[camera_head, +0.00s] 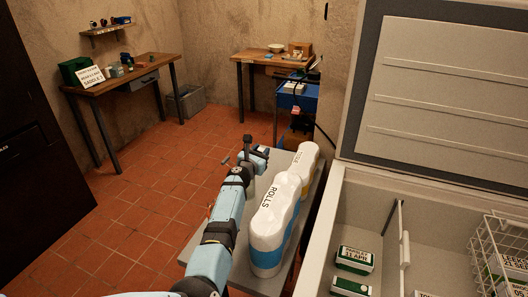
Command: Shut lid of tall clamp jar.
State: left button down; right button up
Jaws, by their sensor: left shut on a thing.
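My left arm comes up from the bottom, and my left gripper (252,156) is at its far end, over the far left part of a grey table (197,248). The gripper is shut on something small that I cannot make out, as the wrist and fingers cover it. I cannot make out a tall clamp jar or its lid in this view; part of the table is hidden behind my arm. My right gripper is not in view.
White bags marked ROLLS (270,215) stand on the table just right of my arm. An open chest freezer (327,235) with boxes and a wire basket (478,245) fills the right side. Two desks (128,78) (262,58) stand at the back. The tiled floor at left is clear.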

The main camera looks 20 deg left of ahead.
pick_arm(q)
jog(key=a+n+p, duration=0.1)
jog(key=a+n, duration=0.2)
jog(key=shift+w+a+r, duration=0.15)
jog(key=shift+a, duration=0.15)
jog(key=shift+a+f, duration=0.1)
jog(key=shift+f, duration=0.1)
dwell(1.4)
jog(key=c, duration=1.2)
grip_release()
jog(key=o, duration=0.4)
jog(key=shift+a, duration=0.1)
jog(key=shift+r, duration=0.1)
